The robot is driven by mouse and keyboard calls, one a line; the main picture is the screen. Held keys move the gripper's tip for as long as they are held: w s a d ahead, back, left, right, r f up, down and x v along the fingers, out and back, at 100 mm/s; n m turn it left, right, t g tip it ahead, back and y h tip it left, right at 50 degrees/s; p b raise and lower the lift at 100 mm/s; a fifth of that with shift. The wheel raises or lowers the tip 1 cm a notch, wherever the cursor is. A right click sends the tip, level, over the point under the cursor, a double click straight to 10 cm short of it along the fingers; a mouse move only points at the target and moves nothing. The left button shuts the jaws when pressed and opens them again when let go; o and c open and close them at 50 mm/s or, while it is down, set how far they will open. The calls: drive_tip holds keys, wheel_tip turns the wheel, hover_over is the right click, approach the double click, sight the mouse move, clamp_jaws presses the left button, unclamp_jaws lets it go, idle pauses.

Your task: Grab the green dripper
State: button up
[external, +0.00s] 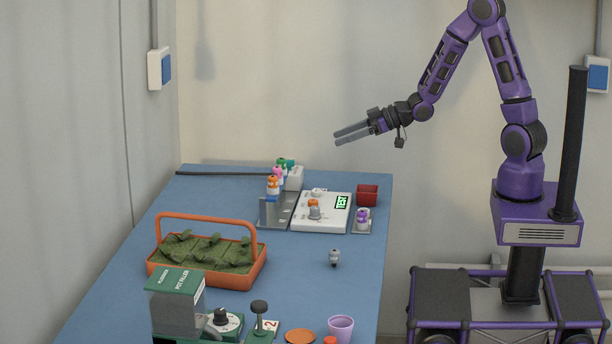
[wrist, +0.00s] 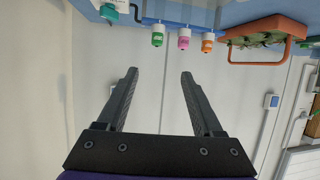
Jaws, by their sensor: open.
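The green dripper (external: 288,163) stands at the far end of a row on a grey rack at the back of the blue table. It also shows in the wrist view (wrist: 158,39), upside down, beyond my fingertips near the top. A pink dripper (external: 278,175) and an orange dripper (external: 273,186) stand beside it, nearer the front; both show right of it in the wrist view. My gripper (external: 336,137) is open and empty in the air, above and to the right of the rack, apart from it. Its two fingers (wrist: 160,73) are spread wide in the wrist view.
A white tester (external: 332,222) with a lit display stands right of the grey rack (external: 283,213). A red box (external: 367,195) and purple dripper (external: 362,216) are at the right edge. An orange-handled planter tray (external: 205,284) stands front left.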

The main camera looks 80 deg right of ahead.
approach(281, 166)
drive_tip(key=w, duration=0.2)
drive_tip(key=x, duration=0.5)
drive_tip(key=shift+w+d+b, duration=0.3)
drive_tip(key=shift+d+b, duration=0.1)
clamp_jaws()
